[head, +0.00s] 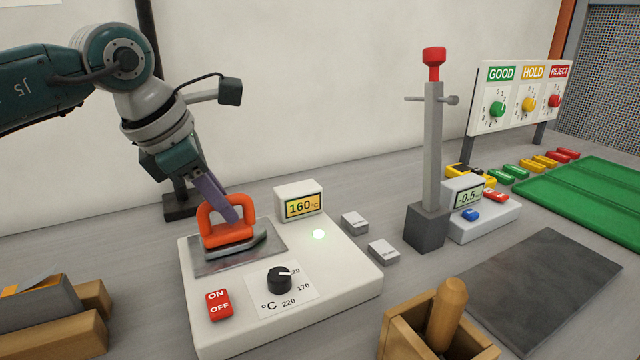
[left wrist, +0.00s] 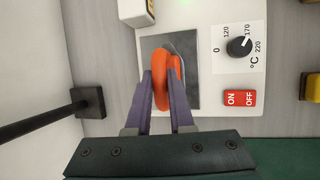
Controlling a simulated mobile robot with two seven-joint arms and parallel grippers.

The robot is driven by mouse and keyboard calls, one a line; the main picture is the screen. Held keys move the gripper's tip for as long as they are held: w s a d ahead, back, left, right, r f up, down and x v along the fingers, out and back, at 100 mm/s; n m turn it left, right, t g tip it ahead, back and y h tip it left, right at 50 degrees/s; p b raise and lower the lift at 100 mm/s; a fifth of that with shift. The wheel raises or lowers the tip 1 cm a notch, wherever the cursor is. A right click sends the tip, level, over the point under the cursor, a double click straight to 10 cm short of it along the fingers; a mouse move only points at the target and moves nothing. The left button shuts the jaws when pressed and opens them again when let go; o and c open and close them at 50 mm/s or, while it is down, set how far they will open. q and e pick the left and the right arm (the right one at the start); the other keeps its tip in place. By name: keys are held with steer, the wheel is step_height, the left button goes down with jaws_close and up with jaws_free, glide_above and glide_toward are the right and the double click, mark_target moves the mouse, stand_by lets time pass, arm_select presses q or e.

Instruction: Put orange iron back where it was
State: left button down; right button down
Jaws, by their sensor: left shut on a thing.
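The orange iron (head: 227,228) has an orange handle and a grey soleplate. It is on or just over the dark metal plate (head: 210,264) of the white heating station (head: 340,290); the head view does not show clearly whether it touches. My left gripper (head: 230,212) is shut on the iron's handle from above and behind. In the left wrist view the two purple fingers (left wrist: 166,98) close around the orange handle (left wrist: 166,75). The station's display (head: 303,207) reads 160 °C and a green light (head: 319,234) is lit. My right gripper is not in view.
A red ON/OFF switch (head: 219,304) and black dial (head: 279,279) sit on the station's front. Two small grey blocks (head: 355,223) lie to its right. A grey post with red top (head: 433,140) and a wooden box (head: 400,335) stand further right.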

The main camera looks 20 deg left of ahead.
arm_select(q)
steer(key=shift+r, duration=0.1)
steer(key=c, duration=0.8)
jaws_free()
